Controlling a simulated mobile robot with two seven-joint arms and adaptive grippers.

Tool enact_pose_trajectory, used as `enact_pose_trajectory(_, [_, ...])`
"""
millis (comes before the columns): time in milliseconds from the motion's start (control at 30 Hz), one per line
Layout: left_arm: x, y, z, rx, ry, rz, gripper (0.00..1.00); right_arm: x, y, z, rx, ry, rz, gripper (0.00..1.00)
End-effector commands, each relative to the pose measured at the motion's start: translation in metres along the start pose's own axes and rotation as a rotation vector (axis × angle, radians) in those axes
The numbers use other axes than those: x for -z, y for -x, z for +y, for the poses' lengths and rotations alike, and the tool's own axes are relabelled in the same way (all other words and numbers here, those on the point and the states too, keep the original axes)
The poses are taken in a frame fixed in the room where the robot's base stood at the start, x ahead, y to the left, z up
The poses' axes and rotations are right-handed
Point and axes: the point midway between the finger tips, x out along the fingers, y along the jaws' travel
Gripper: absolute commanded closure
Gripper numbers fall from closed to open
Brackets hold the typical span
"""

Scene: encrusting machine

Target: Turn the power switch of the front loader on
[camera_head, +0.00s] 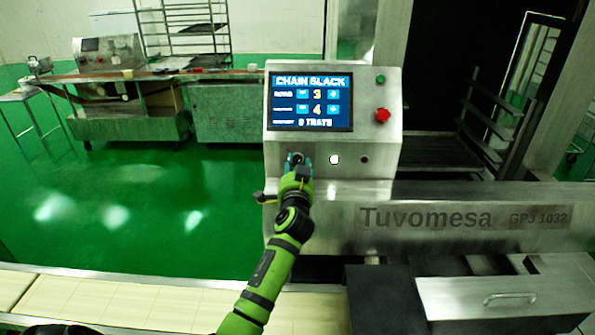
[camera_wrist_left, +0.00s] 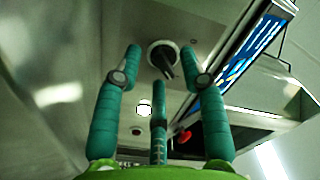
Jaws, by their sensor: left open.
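The front loader's grey control box (camera_head: 265,100) stands in the middle of the head view. Its power switch is a dark rotary knob on a round base, low on the left of the panel; it shows clearly in the left wrist view (camera_wrist_left: 163,58). My left gripper (camera_head: 299,162) is right in front of the knob and hides much of it in the head view. In the left wrist view its teal fingers (camera_wrist_left: 162,68) are spread open, with the knob between the upper two tips. I cannot tell whether they touch it. My right gripper is not in view.
A white round button (camera_head: 334,159) and a small dark one (camera_head: 364,159) sit right of the switch. A lit screen (camera_head: 311,102), a green button (camera_head: 380,79) and a red knob (camera_head: 382,115) are above. A conveyor (camera_head: 120,303) runs along the front left.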

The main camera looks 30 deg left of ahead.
Motion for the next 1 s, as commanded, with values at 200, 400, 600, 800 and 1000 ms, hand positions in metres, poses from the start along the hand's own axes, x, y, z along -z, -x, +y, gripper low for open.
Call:
enact_pose_trajectory(200, [-0.001,0.022,0.001,-0.002,0.001,0.0,0.59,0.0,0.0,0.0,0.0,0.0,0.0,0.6])
enact_pose_trajectory(400, [-0.001,0.065,0.002,-0.003,0.002,-0.001,0.59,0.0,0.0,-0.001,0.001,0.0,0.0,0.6])
enact_pose_trajectory(600, [-0.001,0.101,0.001,-0.003,0.001,-0.002,0.59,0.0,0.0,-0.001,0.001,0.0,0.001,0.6])
enact_pose_trajectory(800, [-0.001,0.118,0.001,-0.002,-0.001,-0.002,0.59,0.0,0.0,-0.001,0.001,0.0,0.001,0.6])
enact_pose_trajectory(1000, [0.0,0.12,0.0,-0.001,-0.001,-0.001,0.59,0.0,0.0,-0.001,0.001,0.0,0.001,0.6])
